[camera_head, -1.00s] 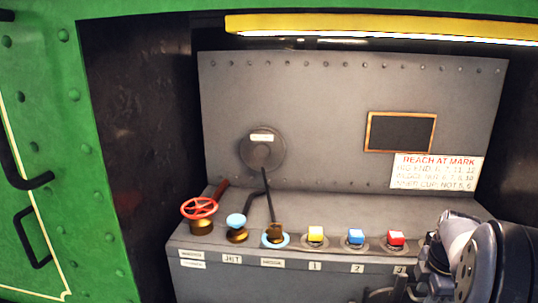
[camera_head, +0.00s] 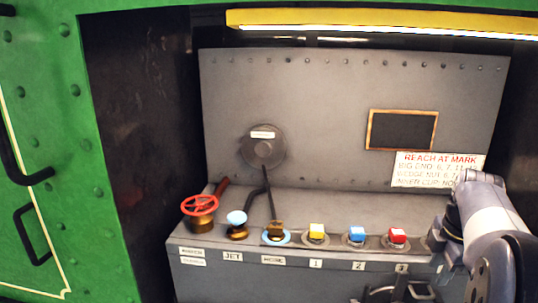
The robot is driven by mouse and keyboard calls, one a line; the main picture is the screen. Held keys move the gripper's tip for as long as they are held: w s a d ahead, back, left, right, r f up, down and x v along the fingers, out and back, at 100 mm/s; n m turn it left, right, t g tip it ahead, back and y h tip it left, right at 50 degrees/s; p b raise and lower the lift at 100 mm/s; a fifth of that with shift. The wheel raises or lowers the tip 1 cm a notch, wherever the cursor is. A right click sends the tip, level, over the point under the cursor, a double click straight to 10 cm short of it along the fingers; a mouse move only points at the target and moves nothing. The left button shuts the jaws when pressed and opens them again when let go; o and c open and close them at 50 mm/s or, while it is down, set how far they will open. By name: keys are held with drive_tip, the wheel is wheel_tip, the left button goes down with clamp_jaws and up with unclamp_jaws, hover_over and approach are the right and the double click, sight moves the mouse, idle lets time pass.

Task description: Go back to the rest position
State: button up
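My arm (camera_head: 488,215) shows at the right edge of the head view, a grey-white link with dark joints. It stands in front of the console's right end and covers part of the sign. My gripper's fingertips cannot be made out, so I cannot see whether it holds anything.
The grey console (camera_head: 215,262) carries a red handwheel (camera_head: 200,205), a pale-blue knob (camera_head: 236,218), a lever (camera_head: 272,208) and yellow (camera_head: 316,230), blue (camera_head: 356,234) and red (camera_head: 397,236) buttons. A sign (camera_head: 425,168) hangs behind. A green riveted wall (camera_head: 50,120) stands left.

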sight(425, 296)
drive_tip(key=f, duration=0.3)
drive_tip(key=w+f, duration=0.1)
drive_tip(key=f, duration=0.1)
drive_tip(key=f+p, duration=0.1)
drive_tip(key=f, duration=0.2)
drive_tip(key=shift+w+d+f, duration=0.1)
drive_tip(key=shift+w+f, duration=0.05)
drive_tip(key=shift+f, duration=0.2)
drive_tip(key=shift+s+a+r+m, duration=0.15)
drive_tip(key=shift+s+a+m, duration=0.15)
drive_tip(key=shift+s+m, duration=0.2)
drive_tip(key=shift+s+a, duration=0.1)
drive_tip(key=shift+s, duration=0.05)
